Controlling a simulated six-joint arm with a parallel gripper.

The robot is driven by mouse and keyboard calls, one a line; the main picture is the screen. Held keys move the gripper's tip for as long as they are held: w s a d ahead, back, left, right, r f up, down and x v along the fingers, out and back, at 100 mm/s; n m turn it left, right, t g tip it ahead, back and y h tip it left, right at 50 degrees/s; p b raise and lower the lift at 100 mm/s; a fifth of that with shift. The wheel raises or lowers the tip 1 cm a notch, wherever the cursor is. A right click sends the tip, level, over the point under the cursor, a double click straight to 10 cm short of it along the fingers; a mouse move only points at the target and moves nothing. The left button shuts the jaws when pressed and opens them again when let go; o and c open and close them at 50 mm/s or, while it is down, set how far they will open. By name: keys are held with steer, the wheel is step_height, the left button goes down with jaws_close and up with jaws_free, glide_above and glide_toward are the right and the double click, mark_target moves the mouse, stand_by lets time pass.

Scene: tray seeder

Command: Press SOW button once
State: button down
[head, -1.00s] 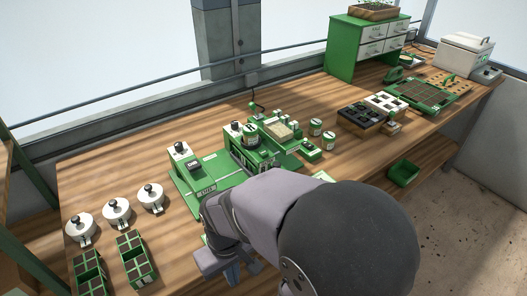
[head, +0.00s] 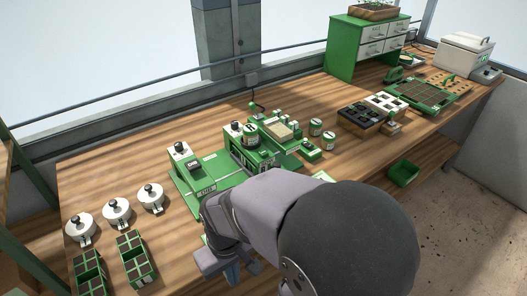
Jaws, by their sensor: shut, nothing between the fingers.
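The green tray seeder (head: 218,173) stands on the wooden bench in the middle of the head view, with white posts topped by black knobs. A small green box (head: 311,148) with a dark top sits at its right end. I cannot read a SOW label, so I cannot tell which part is the SOW button. My gripper (head: 233,274) is shut and empty, low in the picture in front of the seeder. It looks apart from the seeder. My arm hides the seeder's front right part.
Several white round lidded pots (head: 117,211) and green-framed cell trays (head: 134,258) stand at the left. Green-and-white jars (head: 316,127), a black cell tray (head: 362,116) and a green drawer cabinet (head: 345,46) are at the right.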

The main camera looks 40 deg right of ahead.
steer(key=d+r+m+y+p, duration=0.2)
steer(key=d+r+m+p, duration=0.85)
steer(key=p, duration=0.55)
steer(key=w+d+r+n+t, duration=0.1)
steer(key=w+d+r+t, duration=0.2)
steer(key=w, duration=0.4)
steer(key=w+d+r+t+p, duration=0.1)
steer(key=w+d+r+t, duration=0.2)
steer(key=w+d+r, duration=0.2)
steer(key=w+d+r+n+t+h+p, duration=0.1)
steer(key=w+d+r+t, duration=0.2)
steer(key=w, duration=0.6)
steer(key=shift+w+d+r+n, duration=0.35)
steer(key=shift+d+r, duration=0.6)
steer(key=shift+d, duration=0.85)
